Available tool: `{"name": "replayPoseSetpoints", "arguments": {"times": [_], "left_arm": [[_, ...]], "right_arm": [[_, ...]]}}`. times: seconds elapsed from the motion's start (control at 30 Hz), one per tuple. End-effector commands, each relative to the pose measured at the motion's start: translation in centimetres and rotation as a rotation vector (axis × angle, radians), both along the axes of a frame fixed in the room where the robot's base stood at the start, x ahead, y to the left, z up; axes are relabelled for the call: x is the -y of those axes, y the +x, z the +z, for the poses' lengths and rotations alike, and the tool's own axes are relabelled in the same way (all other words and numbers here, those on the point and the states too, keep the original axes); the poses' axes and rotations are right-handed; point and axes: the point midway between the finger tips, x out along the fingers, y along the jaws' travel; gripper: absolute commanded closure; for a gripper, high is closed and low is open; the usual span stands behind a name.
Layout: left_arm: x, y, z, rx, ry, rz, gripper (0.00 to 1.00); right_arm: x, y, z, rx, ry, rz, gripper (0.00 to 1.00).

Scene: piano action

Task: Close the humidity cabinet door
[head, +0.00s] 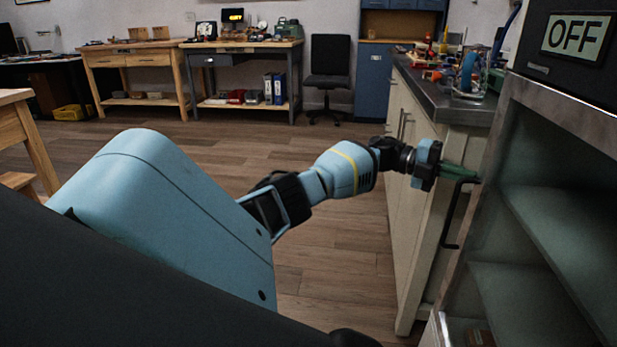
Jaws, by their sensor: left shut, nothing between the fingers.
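The humidity cabinet (535,75) stands at the right edge, with a black top panel and a display reading OFF. Its door (487,150) has a light metal frame and a dark bar handle (449,215) on its left side. Shelves show behind the frame; I cannot tell how far the door stands open. My left gripper (468,174) is shut and empty, its green fingers pointing right at the upper end of the handle. The fingertips overlap the handle and frame in the picture; contact is unclear. My right gripper is not in view.
A cream cupboard (408,215) with a dark worktop (425,80) stands just behind the gripper, with tools on top. Workbenches (150,47), a black chair (329,68) and a blue cabinet (370,90) stand at the back. The wooden floor (335,245) is clear in the middle.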

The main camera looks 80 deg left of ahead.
Motion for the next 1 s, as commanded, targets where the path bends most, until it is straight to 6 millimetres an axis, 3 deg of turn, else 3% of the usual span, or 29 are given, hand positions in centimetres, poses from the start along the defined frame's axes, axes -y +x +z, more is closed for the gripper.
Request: {"name": "replayPoseSetpoints", "arguments": {"times": [0.63, 1.0], "left_arm": [[-0.03, 0.14, -0.03, 0.001, -0.003, 0.009, 1.0], [0.32, -0.3, -0.13, -0.003, -0.001, 0.001, 1.0]], "right_arm": [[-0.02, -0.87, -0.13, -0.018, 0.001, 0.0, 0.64], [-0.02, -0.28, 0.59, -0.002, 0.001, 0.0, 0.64]]}}
